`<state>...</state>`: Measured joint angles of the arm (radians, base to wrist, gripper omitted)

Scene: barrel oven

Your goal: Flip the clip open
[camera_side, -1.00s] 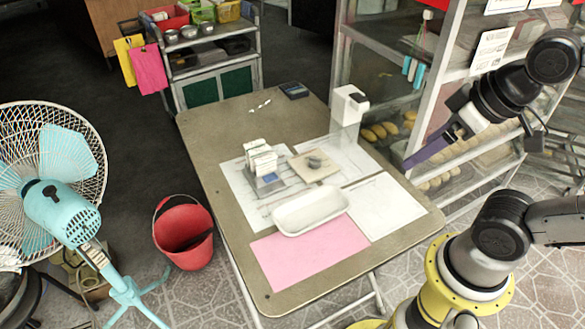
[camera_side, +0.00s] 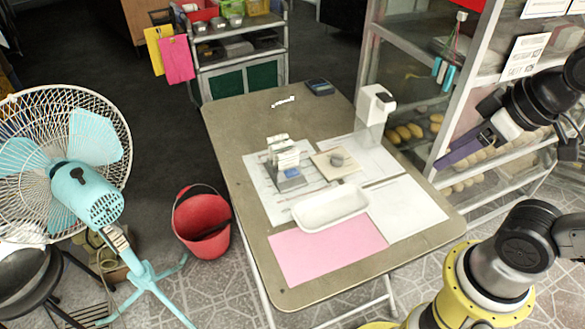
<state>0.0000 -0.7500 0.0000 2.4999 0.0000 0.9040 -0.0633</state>
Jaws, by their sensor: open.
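My gripper (camera_side: 452,154), with dark purple fingers, is at the right, in front of the glass shelf unit and to the right of the table. It is open and nothing shows between its fingers. I cannot tell for certain which thing is the clip. A grey holder with upright white cards (camera_side: 286,160) and a blue patch stands on white paper near the table's middle. A square tan board (camera_side: 326,158) with a grey round piece (camera_side: 337,159) lies beside it. My gripper is well apart from both.
The table (camera_side: 235,150) also holds a white tray (camera_side: 330,207), a pink sheet (camera_side: 320,250), a white dispenser (camera_side: 375,102), a dark device (camera_side: 320,87) and a small white strip (camera_side: 283,101). A glass shelf unit (camera_side: 430,90) stands close to my gripper. A red bucket (camera_side: 202,225) and a fan (camera_side: 88,190) stand left.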

